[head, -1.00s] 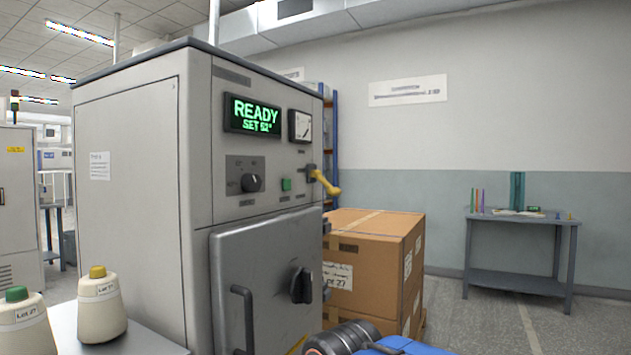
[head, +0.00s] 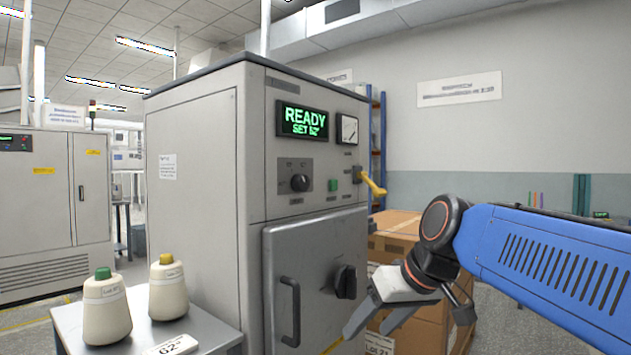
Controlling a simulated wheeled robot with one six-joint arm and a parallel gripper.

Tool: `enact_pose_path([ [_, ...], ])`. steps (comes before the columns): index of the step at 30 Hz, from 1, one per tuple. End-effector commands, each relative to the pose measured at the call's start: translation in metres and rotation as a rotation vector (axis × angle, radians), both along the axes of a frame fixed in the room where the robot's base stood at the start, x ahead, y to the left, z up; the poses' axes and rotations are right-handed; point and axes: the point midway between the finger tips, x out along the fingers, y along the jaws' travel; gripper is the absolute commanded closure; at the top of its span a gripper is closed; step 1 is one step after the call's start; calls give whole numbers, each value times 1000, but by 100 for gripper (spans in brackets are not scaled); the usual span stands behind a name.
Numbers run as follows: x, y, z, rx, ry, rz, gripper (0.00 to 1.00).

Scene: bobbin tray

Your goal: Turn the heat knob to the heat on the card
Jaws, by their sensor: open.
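The heat knob (head: 301,183) is a small black dial on a dark plate on the upper front of the grey machine (head: 345,230); its marks are too small to read. The green display (head: 303,121) above it shows READY and what looks like SET 52°. A white card (head: 172,346) lies on the side table at the lower edge and seems to read 62°. My gripper (head: 366,328) is open and empty, low in front of the machine door, below and right of the knob and apart from it.
A larger black door knob (head: 345,281) and a bar handle (head: 289,312) stick out below. A yellow lever (head: 373,185) juts out right of the panel. Two yarn cones (head: 107,310) (head: 168,290) stand on the table. Cardboard boxes (head: 396,222) stand behind my arm.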

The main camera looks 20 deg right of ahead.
Motion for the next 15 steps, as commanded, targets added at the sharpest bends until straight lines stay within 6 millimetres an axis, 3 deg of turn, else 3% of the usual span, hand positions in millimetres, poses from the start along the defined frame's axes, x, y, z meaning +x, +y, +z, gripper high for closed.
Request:
enact_pose_path([
  [5, 47, -3, 73, 49, -99, 55, 43],
  [12, 125, -22, 215, 100, -342, 192, 43],
  [15, 146, -31, 263, 102, -439, 244, 43],
])
